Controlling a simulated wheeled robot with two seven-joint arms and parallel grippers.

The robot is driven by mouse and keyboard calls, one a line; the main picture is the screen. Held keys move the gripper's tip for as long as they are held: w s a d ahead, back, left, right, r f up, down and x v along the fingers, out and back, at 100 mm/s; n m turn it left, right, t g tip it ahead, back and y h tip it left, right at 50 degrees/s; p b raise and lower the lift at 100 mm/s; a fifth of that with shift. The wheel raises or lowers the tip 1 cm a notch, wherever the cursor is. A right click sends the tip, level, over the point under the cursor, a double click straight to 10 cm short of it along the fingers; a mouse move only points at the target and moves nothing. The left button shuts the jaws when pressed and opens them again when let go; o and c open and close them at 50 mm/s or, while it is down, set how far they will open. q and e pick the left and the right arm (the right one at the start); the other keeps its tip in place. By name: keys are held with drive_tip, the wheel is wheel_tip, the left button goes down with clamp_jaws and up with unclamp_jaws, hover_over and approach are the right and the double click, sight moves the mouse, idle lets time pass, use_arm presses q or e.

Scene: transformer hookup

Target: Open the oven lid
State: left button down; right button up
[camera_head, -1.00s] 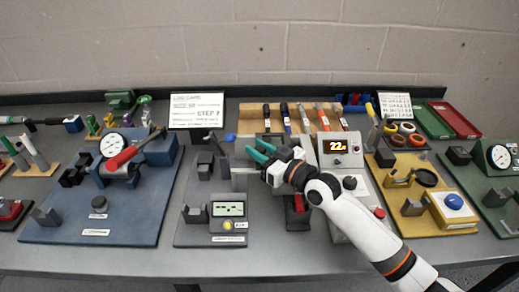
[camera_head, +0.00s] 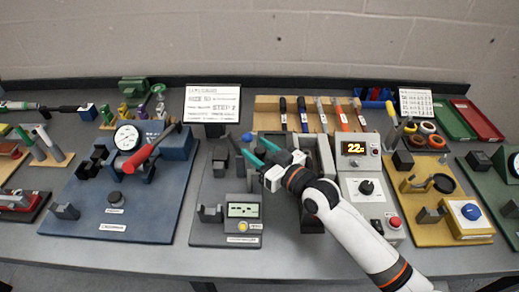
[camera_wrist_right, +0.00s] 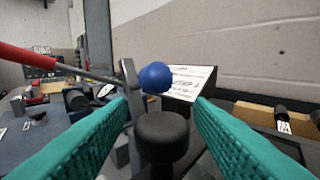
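My right gripper (camera_head: 258,151) reaches over the middle station with its teal fingers apart. In the right wrist view, a black round knob (camera_wrist_right: 162,138) stands between the fingers (camera_wrist_right: 160,125), with gaps on both sides. I cannot tell for certain that this knob is the lid's handle. The likely oven is the grey unit with the orange "22" display (camera_head: 355,148) and a dial (camera_head: 366,187). Its box part (camera_head: 326,152) is partly hidden behind my gripper and wrist, and I cannot make out its lid clearly. My left gripper is not in view.
A grey meter (camera_head: 243,210) sits in front of the gripper. A blue station with a gauge (camera_head: 127,137) and red handle lies left, a yellow station (camera_head: 450,178) right.

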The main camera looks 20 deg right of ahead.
drive_tip(key=shift+s+d, duration=0.15)
drive_tip(key=shift+s, duration=0.15)
drive_tip(key=b+v, duration=0.2)
drive_tip(key=v, duration=0.9)
drive_tip(key=shift+s, duration=0.2)
